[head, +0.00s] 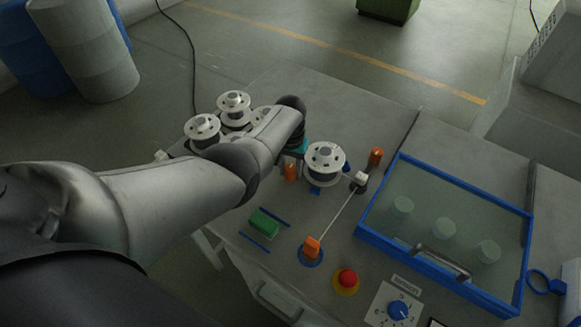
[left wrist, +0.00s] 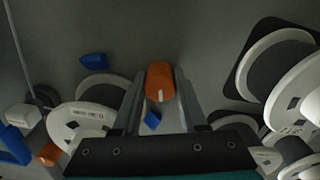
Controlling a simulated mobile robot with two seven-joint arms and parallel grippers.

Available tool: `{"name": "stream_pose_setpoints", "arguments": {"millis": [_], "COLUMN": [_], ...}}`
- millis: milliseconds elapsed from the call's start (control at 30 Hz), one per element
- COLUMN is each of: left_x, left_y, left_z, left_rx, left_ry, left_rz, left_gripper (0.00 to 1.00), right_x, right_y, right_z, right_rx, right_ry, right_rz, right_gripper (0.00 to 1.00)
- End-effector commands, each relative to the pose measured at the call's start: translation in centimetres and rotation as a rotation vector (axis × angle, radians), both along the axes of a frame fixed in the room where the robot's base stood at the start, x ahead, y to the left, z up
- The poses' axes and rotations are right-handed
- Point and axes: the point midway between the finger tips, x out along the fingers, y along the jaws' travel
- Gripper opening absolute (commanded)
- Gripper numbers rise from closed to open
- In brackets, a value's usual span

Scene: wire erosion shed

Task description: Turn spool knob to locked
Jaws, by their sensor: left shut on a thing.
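The orange spool knob (head: 290,172), with a white mark on its top, stands beside the mounted white wire spool (head: 325,163). My left arm reaches over the table and its gripper (head: 294,160) points down at the knob; the fingertips are mostly hidden in the head view. In the left wrist view the knob (left wrist: 160,82) sits between the two fingers of my left gripper (left wrist: 162,92), which is shut on it. A small blue marker (left wrist: 152,122) shows between the fingers and another blue piece (left wrist: 93,60) lies to the left. My right gripper is not in view.
Several spare spools (head: 203,130) stand left of my forearm. A wire runs to another orange knob (head: 312,247). Near it are a green block (head: 264,224), a red button (head: 347,278) and a blue dial (head: 398,309). A blue-framed clear cover (head: 372,240) fills the right.

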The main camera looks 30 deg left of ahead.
Motion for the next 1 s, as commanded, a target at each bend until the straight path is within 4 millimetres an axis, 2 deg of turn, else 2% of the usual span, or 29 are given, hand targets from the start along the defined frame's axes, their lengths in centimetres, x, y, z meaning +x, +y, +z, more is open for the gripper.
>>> {"name": "stream_pose_setpoints", "arguments": {"millis": [700,1000], "left_x": [0.05,0.06], "left_y": [0.1,0.1], "left_z": [0.04,0.03], "left_rx": [-0.001,0.0], "left_ry": [-0.001,0.001], "left_rz": [-0.676,-0.908], "left_gripper": [0.0,0.0], "right_x": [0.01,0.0], "right_y": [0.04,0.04], "right_z": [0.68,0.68], "right_rx": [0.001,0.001], "right_ry": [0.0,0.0], "right_rz": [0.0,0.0], "right_gripper": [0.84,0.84]}}
